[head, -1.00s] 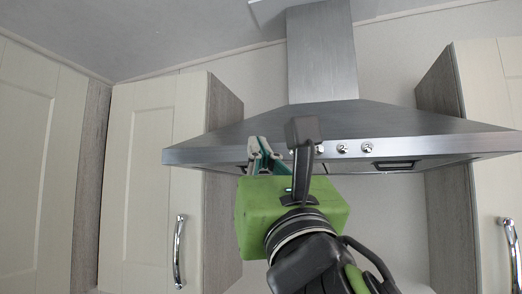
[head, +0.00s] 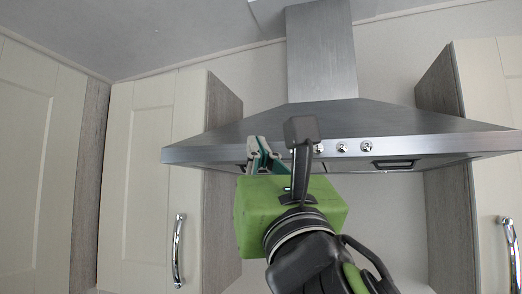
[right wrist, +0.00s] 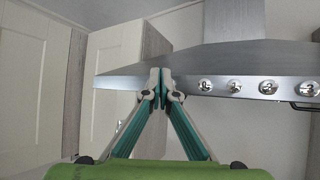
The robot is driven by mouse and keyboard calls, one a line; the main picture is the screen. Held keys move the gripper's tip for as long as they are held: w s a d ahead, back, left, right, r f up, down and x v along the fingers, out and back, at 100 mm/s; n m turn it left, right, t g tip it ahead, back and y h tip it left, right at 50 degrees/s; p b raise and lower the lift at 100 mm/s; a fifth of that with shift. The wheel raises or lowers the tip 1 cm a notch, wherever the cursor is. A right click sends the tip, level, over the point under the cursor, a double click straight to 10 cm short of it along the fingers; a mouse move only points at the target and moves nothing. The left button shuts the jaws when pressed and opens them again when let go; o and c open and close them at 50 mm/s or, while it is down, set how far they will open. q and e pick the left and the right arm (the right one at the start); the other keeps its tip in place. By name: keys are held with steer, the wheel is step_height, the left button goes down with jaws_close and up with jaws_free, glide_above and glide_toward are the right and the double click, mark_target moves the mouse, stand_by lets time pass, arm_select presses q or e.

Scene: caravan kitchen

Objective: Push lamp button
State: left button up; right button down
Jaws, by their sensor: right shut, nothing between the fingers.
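A steel range hood (head: 240,140) hangs between the cabinets, and it also shows in the right wrist view (right wrist: 130,78). Several small round buttons line its front edge; one button (head: 341,147) shows to the right of my gripper, and the row shows clearly in the right wrist view, with the leftmost button (right wrist: 205,85) closest to my fingers. Which one is the lamp button cannot be told. My right gripper (head: 258,146) is shut and empty in front of the hood's front edge, left of the buttons. Its fingertips (right wrist: 161,80) meet. My left gripper is not in view.
A cream cabinet (head: 140,170) with a chrome handle (head: 178,250) stands left of the hood. Another cabinet (head: 490,180) stands at the right. A steel chimney (head: 320,55) rises above the hood. The wall below the hood's right part looks clear.

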stand_by(0.4)
steer(key=shift+w+d, duration=0.15)
steer(key=shift+w, duration=0.25)
stand_by(0.4)
steer(key=shift+s, duration=0.4)
steer(key=s+a+b, duration=0.1)
steer(key=s+a, duration=0.1)
steer(key=s, duration=0.3)
steer(key=shift+s, duration=0.4)
stand_by(0.6)
